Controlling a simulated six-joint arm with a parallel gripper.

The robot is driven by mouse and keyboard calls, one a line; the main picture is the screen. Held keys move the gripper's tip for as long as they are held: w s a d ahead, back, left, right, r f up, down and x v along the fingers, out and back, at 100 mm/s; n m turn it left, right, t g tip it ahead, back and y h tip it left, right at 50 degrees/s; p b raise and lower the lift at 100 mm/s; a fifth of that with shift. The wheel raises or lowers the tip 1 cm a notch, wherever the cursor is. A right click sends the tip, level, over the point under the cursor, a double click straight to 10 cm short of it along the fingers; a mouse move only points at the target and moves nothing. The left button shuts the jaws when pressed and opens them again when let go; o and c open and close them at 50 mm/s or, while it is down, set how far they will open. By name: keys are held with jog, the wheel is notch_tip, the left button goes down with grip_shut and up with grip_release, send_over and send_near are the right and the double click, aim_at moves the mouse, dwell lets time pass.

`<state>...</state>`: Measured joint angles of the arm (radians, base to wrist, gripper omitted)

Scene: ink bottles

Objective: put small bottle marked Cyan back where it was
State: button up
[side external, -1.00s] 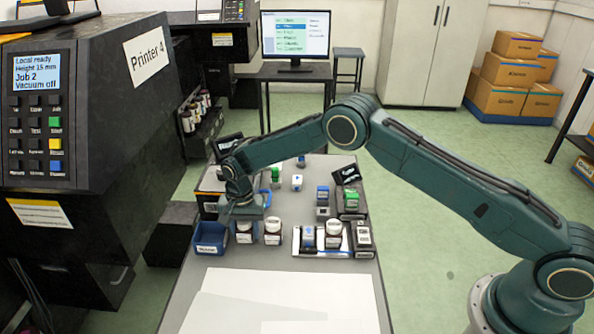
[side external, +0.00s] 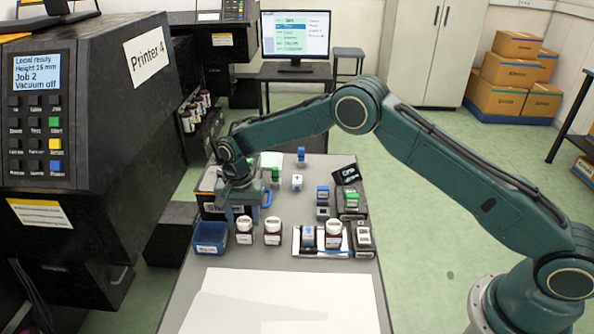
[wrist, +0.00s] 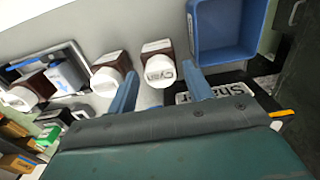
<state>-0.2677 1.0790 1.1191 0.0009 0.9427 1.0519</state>
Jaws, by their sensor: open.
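The small bottle marked "Cy…" (wrist: 160,70), with a white cap and dark red-brown body, stands upright on the bench beside the blue bin. In the side view this bottle (side external: 244,232) is the leftmost of the white-capped ones. My gripper (side external: 240,214) is open and empty, above and behind it. In the wrist view the cap shows between the two blue fingers of my gripper (wrist: 163,88), with a gap on both sides. The rest of the cap's lettering cannot be read.
A blue bin (side external: 210,238) stands left of the bottle, and a similar white-capped bottle (side external: 272,232) stands close on its right. Further right, a tray (side external: 297,248) holds a blue item and another bottle. A black labelled box (wrist: 232,88) lies near my fingers. White sheets cover the front.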

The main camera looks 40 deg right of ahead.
notch_tip(320, 180, up, 7)
jog(key=shift+r, duration=0.1)
dwell(0.3)
dwell(0.4)
jog(key=shift+d+r, duration=0.15)
jog(key=shift+r, duration=0.3)
jog(key=s+d+r+n+t, duration=0.1)
jog(key=s+d+r+n, duration=0.1)
jog(key=s+d+r, duration=0.55)
jog(key=s+d+r+n+t, duration=0.25)
jog(key=s+r, duration=0.65)
jog(key=r, duration=0.6)
jog(key=s+d+n+t, duration=0.1)
jog(key=s+d+n, duration=0.1)
jog(key=s, duration=1)
jog(key=s+d+n+t, duration=0.1)
jog(key=s+d+n, duration=0.1)
jog(key=s, duration=1)
jog(key=shift+s+d+f, duration=0.15)
jog(key=shift+d+f, duration=0.3)
jog(key=shift+d, duration=0.45)
